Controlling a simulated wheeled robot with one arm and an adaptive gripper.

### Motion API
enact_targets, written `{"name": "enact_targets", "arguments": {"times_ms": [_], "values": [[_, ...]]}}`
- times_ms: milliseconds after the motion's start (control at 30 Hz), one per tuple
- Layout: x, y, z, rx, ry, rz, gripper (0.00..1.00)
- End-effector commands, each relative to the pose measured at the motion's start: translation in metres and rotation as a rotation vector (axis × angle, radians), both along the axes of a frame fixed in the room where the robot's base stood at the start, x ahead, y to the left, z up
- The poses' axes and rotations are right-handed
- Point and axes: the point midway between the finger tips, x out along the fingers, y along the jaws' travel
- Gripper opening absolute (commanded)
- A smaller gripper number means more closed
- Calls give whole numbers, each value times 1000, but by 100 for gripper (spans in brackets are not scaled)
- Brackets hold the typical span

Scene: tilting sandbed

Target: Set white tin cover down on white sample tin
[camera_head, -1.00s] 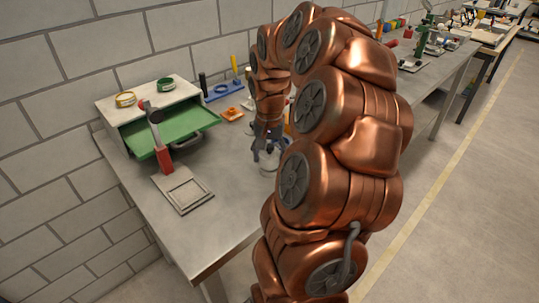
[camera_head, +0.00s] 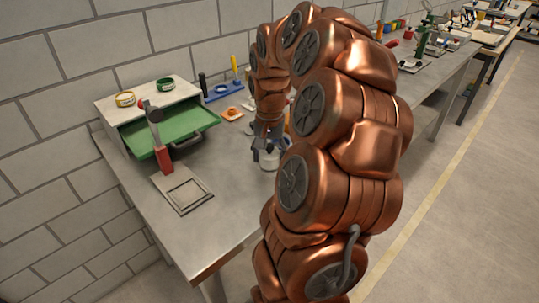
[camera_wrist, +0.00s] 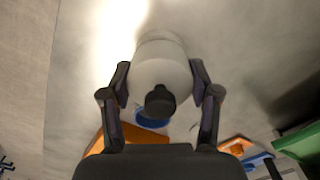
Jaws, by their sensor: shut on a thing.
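The white tin cover (camera_wrist: 158,72) is between the two fingers of my gripper (camera_wrist: 160,78) in the wrist view, with its black knob (camera_wrist: 160,100) toward the camera. My gripper is shut on the cover. A pale rounded form, seemingly the white sample tin (camera_wrist: 161,38), shows just beyond the cover; I cannot tell whether the two touch. In the head view my gripper (camera_head: 268,146) points down over the bench, with a whitish round body (camera_head: 268,160) right below its fingers. Cover and tin cannot be told apart there, and my arm hides the area to the right.
The grey bench (camera_head: 222,218) is clear in front. An orange piece (camera_head: 231,114) and a blue rack (camera_head: 222,92) lie behind.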

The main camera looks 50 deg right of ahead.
Motion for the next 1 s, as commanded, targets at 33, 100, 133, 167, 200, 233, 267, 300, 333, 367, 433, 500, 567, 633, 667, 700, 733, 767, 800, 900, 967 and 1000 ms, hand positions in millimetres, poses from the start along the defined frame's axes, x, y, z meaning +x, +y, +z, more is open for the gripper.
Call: {"name": "enact_targets", "arguments": {"times_ms": [33, 100, 133, 167, 200, 233, 267, 300, 333, 367, 433, 500, 567, 633, 667, 700, 733, 767, 800, 900, 967, 1000], "values": [[0, 0, 0, 0, 0, 0, 32], [0, 0, -1, 0, 0, 0, 32], [0, 0, -1, 0, 0, 0, 32], [0, 0, -1, 0, 0, 0, 32], [0, 0, -2, 0, 0, 0, 32], [0, 0, -3, -1, -1, 0, 32], [0, 0, -3, -1, -1, 0, 32], [0, 0, -4, -1, -1, 0, 32], [0, 0, -4, -1, -1, 0, 32], [0, 0, -5, -1, -1, 0, 32], [0, 0, -6, -1, -1, 0, 32], [0, 0, -6, -1, -1, 0, 32], [0, 0, -6, -1, -1, 0, 32], [0, 0, -6, -1, -1, 0, 32], [0, 0, -6, -1, -1, 0, 32], [0, 0, -6, -1, -1, 0, 32], [0, 0, -6, -1, -1, 0, 32], [0, 0, -6, -1, -1, 0, 32], [0, 0, -6, 0, 0, 0, 32], [0, 0, -6, 0, 0, 0, 32], [0, 0, -7, -1, -1, 0, 32], [0, 0, -7, -1, -1, 0, 32]]}}
